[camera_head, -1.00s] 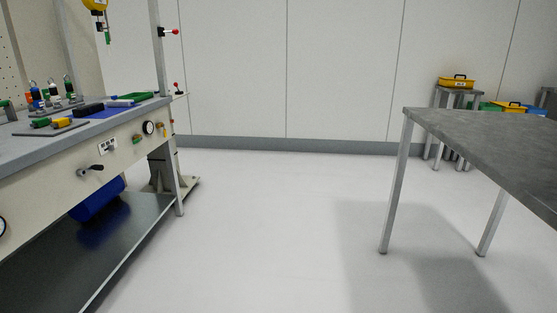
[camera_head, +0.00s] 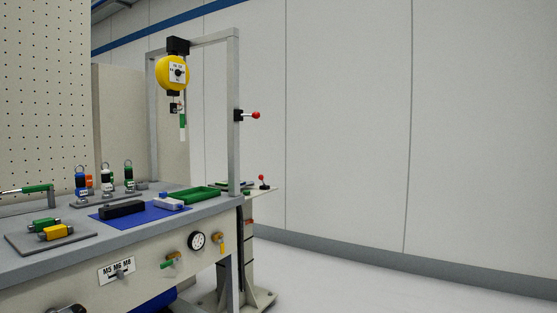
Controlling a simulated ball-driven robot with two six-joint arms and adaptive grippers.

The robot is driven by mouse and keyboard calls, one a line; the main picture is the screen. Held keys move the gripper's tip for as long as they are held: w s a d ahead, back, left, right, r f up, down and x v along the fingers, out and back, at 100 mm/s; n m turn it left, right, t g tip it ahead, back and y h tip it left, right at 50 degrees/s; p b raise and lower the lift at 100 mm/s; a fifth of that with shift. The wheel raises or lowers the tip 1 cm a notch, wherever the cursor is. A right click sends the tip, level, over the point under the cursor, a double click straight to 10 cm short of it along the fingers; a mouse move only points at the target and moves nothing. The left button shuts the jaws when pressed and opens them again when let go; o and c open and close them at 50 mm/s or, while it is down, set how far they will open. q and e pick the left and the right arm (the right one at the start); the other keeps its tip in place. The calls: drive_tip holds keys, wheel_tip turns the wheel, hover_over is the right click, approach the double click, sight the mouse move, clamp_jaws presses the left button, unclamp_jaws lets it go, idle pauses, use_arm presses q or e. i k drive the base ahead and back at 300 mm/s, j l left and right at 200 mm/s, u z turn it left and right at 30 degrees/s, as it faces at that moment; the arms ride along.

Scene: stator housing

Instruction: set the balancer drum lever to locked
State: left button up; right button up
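The yellow balancer drum (camera_head: 173,73) hangs from the black bracket on the overhead frame above the workbench. Its pale front face bears a small dark round piece with marks beside it, too small to read, so I cannot tell the lever's setting. A short line with a black block and a green-and-white piece (camera_head: 182,127) hangs below the drum. A lever with a red knob (camera_head: 255,115) sticks out to the right from the frame's upright post. Neither of my grippers is in view.
The workbench (camera_head: 150,228) fills the lower left. A second red-knobbed lever (camera_head: 263,182) stands behind the post. The floor (camera_head: 400,290) at the right is clear.

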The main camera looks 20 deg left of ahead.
sight(256, 115)
drive_tip(key=i+l+u, duration=0.2)
drive_tip(key=i+u, duration=0.15)
drive_tip(key=i+l+u, duration=0.7)
drive_tip(key=i+l, duration=0.05)
drive_tip(key=i, duration=0.05)
